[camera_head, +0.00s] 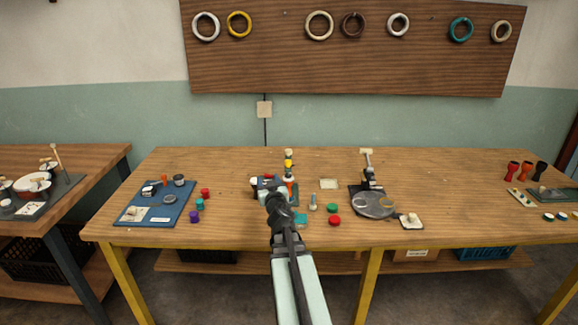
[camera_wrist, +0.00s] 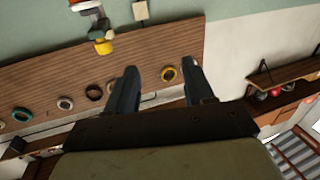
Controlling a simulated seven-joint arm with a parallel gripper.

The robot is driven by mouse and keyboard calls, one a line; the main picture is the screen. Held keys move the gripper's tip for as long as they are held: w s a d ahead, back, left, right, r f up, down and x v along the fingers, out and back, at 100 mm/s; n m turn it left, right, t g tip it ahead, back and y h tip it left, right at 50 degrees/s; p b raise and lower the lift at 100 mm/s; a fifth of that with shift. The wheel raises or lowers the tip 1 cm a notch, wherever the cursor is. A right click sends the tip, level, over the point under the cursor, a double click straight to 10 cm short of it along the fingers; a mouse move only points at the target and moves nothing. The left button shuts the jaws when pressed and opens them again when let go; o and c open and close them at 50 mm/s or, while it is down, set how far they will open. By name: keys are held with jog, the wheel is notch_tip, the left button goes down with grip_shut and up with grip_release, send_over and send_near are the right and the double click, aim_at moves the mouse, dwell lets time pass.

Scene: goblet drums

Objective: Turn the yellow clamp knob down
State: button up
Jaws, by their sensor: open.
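A yellow knob-like part (camera_head: 288,163) sits on a thin upright stack with a pale top, near the middle of the table in the head view. An orange part (camera_head: 290,186) is lower on that stack. In the wrist view a yellow part (camera_wrist: 103,47) with white and orange pieces hangs at the upper left, outside my fingers. My gripper (camera_wrist: 160,67) is open, with nothing between its two fingers. In the head view my arm reaches up to just in front of the stack; it hides part of the base, and the fingertips are hard to make out.
A blue tray (camera_head: 156,212) with small parts lies left on the table (camera_head: 240,228). A round dark plate (camera_head: 374,204) with an upright post stands right of the stack. Red, green and teal caps lie nearby. A wooden board (camera_head: 350,70) with rings hangs on the wall.

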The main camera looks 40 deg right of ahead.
jog(key=w+a+n+t+y, duration=0.1)
jog(key=w+a+n+y, duration=0.1)
jog(key=w+a, duration=0.5)
jog(key=m+g+h, duration=1)
jog(key=m+g, duration=0.1)
send_near(286, 162)
jog(key=x, duration=1.1)
jog(key=shift+s+d, duration=0.1)
jog(key=shift+d, duration=0.1)
jog(key=c, duration=0.9)
